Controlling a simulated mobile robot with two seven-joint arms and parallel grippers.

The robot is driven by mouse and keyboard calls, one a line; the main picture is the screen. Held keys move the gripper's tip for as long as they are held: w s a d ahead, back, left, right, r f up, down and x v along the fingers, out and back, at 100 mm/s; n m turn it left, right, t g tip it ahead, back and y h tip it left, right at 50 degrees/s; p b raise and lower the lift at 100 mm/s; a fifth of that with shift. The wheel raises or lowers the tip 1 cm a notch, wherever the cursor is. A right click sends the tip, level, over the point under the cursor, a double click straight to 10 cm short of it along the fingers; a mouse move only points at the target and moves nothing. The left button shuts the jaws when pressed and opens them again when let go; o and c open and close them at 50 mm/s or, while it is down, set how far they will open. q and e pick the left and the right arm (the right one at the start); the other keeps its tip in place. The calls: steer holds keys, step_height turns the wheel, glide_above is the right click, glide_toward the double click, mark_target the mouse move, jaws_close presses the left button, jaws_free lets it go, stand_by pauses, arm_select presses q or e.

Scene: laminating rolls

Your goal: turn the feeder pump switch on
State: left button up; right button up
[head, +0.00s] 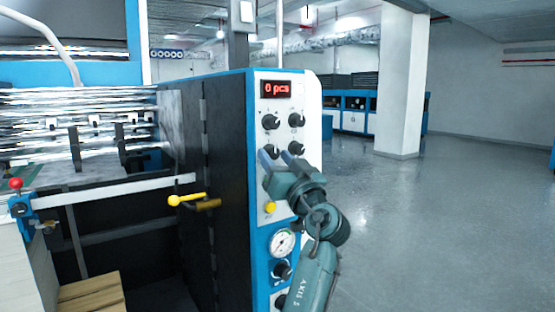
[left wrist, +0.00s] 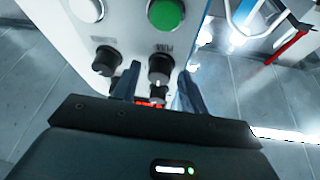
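The control panel (head: 312,130) of the machine carries a red display (head: 276,89) and several black knobs, including an upper left knob (head: 270,122) and an upper right knob (head: 297,119). I cannot read which one is the feeder pump switch. My left gripper (head: 275,158) is at the panel below these knobs and hides part of it. In the left wrist view, the open fingers (left wrist: 158,74) stand either side of a black knob (left wrist: 160,68); contact cannot be told. Another black knob (left wrist: 106,60) sits just outside the left finger. My right gripper is not in view.
A green button (left wrist: 166,12) and a pale button (left wrist: 87,9) sit near the knobs. A gauge (head: 283,242) is lower on the panel. A yellow-tipped lever (head: 187,200) sticks out at the left. The floor to the right is clear up to a pillar (head: 402,80).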

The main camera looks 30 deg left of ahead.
arm_select(q)
steer(key=c, duration=0.8)
